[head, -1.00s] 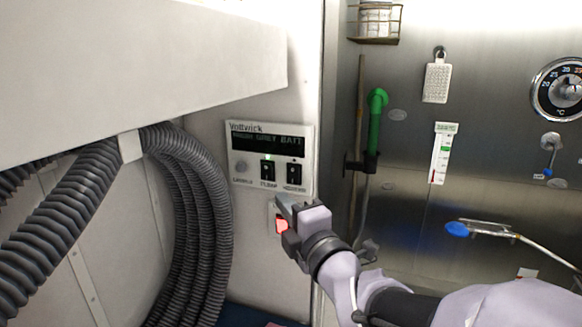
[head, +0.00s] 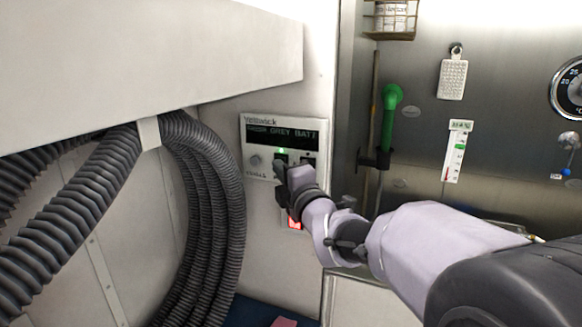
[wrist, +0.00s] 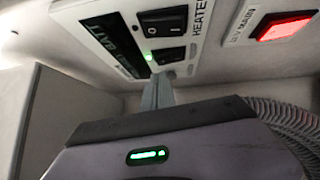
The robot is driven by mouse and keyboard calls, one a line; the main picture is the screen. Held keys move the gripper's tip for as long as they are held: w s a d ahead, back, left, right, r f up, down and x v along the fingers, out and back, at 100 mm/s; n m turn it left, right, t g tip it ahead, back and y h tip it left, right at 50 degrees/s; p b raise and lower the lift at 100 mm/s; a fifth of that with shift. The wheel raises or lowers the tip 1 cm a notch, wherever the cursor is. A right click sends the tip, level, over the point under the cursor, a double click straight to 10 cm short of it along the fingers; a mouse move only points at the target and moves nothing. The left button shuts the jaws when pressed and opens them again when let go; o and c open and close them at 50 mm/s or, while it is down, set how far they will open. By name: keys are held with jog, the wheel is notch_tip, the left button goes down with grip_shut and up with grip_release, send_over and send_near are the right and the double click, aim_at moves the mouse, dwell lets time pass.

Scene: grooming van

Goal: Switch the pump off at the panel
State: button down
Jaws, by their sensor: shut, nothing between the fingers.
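The control panel (head: 257,136) is a pale box on the wall with a dark display ending in "GREY BATT". It has a round knob and two black rocker switches. In the wrist view, one rocker (wrist: 163,20) is marked HEATER. The other rocker (wrist: 170,57) has a lit green lamp (wrist: 148,57) beside it; its label is hidden, and I cannot tell which way it is tipped. My gripper (head: 281,166) is shut and empty, with its tips at this rocker. The wrist view shows the fingers (wrist: 158,88) close below it; I cannot tell whether they touch.
A red lit switch (wrist: 284,28), labelled 12V MAIN, sits on a separate plate near the panel. Thick grey hoses (head: 205,190) hang to the left. A white overhead cabinet (head: 150,55) juts out above.

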jog(key=shift+w+d+r, duration=0.1)
jog(key=shift+w+d, duration=0.15)
jog(key=shift+w, duration=0.25)
jog(key=shift+w+d+r, duration=0.1)
jog(key=shift+w+d, duration=0.1)
jog(key=shift+w, duration=0.25)
